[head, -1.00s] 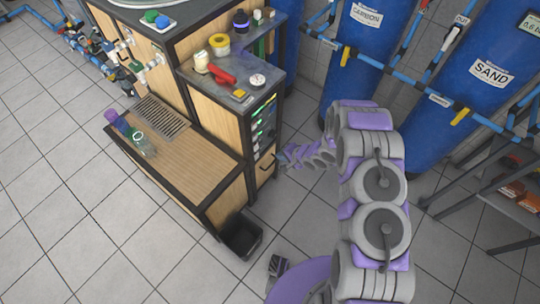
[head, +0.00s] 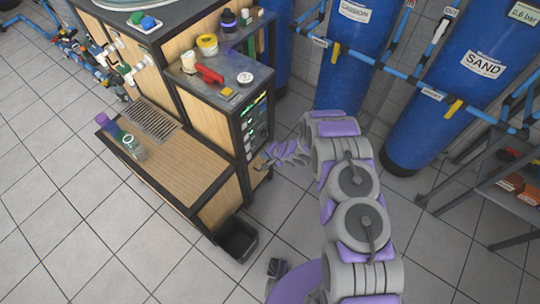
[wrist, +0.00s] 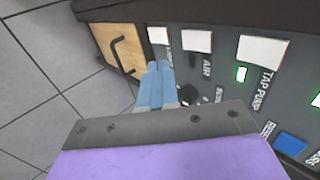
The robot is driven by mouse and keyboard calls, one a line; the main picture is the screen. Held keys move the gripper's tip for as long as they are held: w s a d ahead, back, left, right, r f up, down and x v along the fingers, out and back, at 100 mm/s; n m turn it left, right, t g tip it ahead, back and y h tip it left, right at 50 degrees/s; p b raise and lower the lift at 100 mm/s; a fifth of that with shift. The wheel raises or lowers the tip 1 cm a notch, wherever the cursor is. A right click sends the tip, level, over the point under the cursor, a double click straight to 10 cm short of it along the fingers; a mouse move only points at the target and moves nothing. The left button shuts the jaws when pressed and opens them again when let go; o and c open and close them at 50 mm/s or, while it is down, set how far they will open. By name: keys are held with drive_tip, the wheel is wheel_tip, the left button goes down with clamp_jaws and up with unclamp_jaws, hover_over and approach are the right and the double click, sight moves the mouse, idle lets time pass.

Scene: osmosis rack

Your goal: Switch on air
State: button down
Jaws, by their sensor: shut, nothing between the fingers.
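The control panel (wrist: 225,60) fills the right of the wrist view, with white label plates. The word AIR (wrist: 207,70) is printed beside a small dark switch (wrist: 193,61); whether it is on or off I cannot tell. A lit green lamp (wrist: 241,74) is by the TAP PUMP label (wrist: 266,88). My gripper (wrist: 160,67) shows as blue fingers, shut and empty, just left of the AIR switch; contact is unclear. A dark round knob (wrist: 187,95) is partly hidden behind my wrist. In the head view, my gripper (head: 266,160) is at the cabinet's panel side (head: 258,125).
A wooden drawer front with a black handle (wrist: 122,55) is left of the panel. A black bin (head: 237,238) stands on the floor by the cabinet. Blue tanks (head: 440,85) and a metal rack (head: 480,190) stand to the right. The tiled floor between is open.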

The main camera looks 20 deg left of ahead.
drive_tip(key=w+a+f+b, duration=0.1)
drive_tip(key=w+a+f, duration=0.1)
drive_tip(key=a, duration=0.4)
drive_tip(key=s+d+r+p, duration=0.2)
drive_tip(key=d+r, duration=0.1)
drive_tip(key=d, duration=0.3)
drive_tip(key=s+d+r+p, duration=0.2)
drive_tip(key=s+d+r, duration=0.1)
drive_tip(key=d, duration=0.2)
drive_tip(key=shift+d+r, duration=0.15)
drive_tip(key=shift+d, duration=0.2)
idle(0.4)
idle(0.4)
